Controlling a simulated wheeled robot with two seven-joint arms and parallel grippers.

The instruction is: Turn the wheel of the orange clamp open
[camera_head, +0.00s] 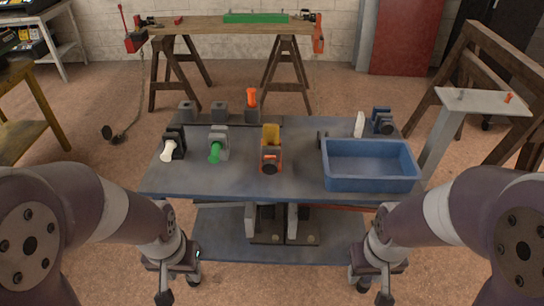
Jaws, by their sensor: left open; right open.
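The orange clamp (271,148) stands on the blue-grey bench (300,183), near the middle of its front half. It has an orange frame, a yellow block at its top and a dark round part, perhaps its wheel (269,168), facing me. My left gripper (165,283) is open and empty, low in front of the bench's front left. My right gripper (372,285) is open and empty, low in front of the bench's front right. Both grippers are well apart from the clamp.
A blue bin (370,181) sits right of the clamp. A green-handled device (216,147) and a white-handled one (171,146) stand to its left. Several grey blocks, one with an orange handle (252,98), line the back. A wooden trestle table (200,26) stands behind.

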